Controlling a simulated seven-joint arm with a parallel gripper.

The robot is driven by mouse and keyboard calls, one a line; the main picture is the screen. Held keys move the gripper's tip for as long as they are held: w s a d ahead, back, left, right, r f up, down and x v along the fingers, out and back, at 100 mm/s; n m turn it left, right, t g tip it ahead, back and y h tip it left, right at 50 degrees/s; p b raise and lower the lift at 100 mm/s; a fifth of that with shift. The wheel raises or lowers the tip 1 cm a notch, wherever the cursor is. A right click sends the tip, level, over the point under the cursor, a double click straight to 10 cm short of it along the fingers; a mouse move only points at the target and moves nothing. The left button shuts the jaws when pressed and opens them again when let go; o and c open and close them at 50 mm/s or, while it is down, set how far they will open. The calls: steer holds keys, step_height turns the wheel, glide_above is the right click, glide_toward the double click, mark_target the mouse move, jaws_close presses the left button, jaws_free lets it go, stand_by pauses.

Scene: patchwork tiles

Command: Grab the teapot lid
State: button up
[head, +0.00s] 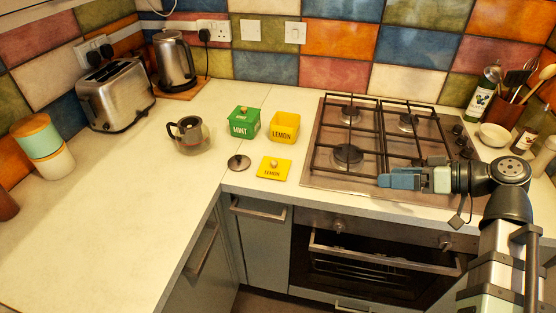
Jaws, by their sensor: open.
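A glass teapot (190,136) with a dark handle stands on the white counter, left of the green tin. A small round dark lid with a knob (239,162) lies flat on the counter near the inner corner edge, in front and to the right of the teapot. It looks like the teapot lid. My gripper (384,181) is over the front of the stove, well to the right of the lid and pointing left. It is open, and nothing shows between its fingers.
A green MINT tin (244,122), a yellow LEMON tin (283,128) and its yellow lid (274,168) stand close to the dark lid. The hob (340,178) has raised black grates. A toaster (115,94) and kettle (174,60) stand behind.

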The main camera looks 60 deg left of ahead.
steer(key=s+a+f+n+h, duration=0.1)
steer(key=s+a+n+h, duration=0.2)
steer(key=a, duration=0.8)
steer(key=n+t+h, duration=0.2)
steer(key=t+h, duration=0.4)
steer(key=h, duration=0.1)
glide_toward(239, 157)
steer(key=f, duration=0.4)
steer(key=shift+a+f, duration=0.2)
steer(key=shift+a, duration=0.15)
steer(key=shift+s+a+f, duration=0.1)
steer(key=shift+a+f, duration=0.1)
steer(key=shift+f, duration=0.7)
steer(key=shift+a+f, duration=0.15)
steer(key=shift+f, duration=0.7)
steer(key=shift+a+f, duration=0.2)
steer(key=shift+f, duration=0.7)
steer(key=shift+c, duration=0.2)
steer(key=shift+d, duration=0.1)
steer(key=c, duration=1.4)
steer(key=shift+c, duration=0.2)
